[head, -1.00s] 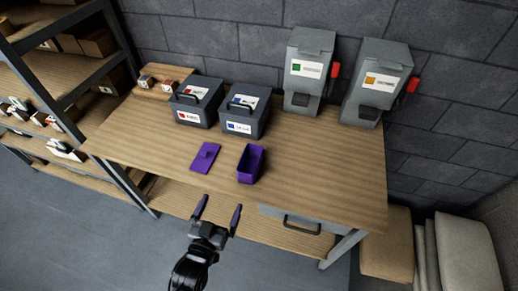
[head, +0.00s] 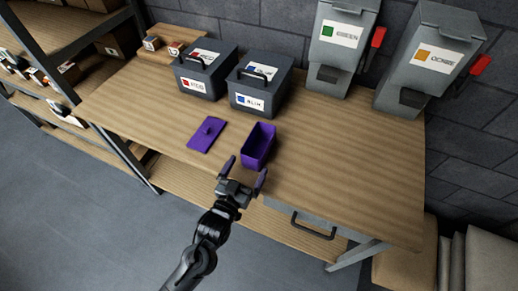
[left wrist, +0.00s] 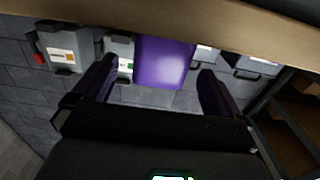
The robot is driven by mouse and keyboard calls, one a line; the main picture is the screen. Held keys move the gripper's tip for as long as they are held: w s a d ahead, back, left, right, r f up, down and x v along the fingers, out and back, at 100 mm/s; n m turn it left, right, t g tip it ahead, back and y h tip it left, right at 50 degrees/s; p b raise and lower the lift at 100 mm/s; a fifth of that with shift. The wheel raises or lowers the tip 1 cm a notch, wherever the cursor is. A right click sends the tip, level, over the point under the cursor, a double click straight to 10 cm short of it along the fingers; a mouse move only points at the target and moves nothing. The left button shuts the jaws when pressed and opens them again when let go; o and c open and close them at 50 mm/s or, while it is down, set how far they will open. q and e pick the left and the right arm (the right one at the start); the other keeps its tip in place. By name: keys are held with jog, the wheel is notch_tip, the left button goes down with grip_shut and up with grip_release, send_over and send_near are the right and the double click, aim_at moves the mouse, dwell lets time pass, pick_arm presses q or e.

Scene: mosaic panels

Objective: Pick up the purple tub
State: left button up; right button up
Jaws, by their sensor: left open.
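The purple tub (head: 259,146) stands open-topped and upright on the wooden table near its front edge. It also shows in the left wrist view (left wrist: 164,63), between the two fingers and beyond them. My left gripper (head: 245,174) is open and empty, just in front of the tub at the table's front edge. Its purple-tipped fingers point towards the tub; I cannot tell whether they touch it. My right gripper is not in view.
A flat purple lid with a knob (head: 207,134) lies left of the tub. Two dark lidded boxes, red-labelled (head: 203,82) and blue-labelled (head: 253,98), stand behind. Green (head: 339,48) and ochre (head: 423,65) dispensers stand at the back. The table (head: 335,150) is clear to the right.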

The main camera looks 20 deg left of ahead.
pick_arm(q)
jog(key=b, duration=0.1)
send_over(255, 151)
jog(key=s+d, duration=0.1)
jog(key=s, duration=0.2)
jog(key=shift+d+r, duration=0.2)
jog(key=shift+r, duration=0.05)
jog(key=c, duration=1)
jog(key=shift+o, duration=0.2)
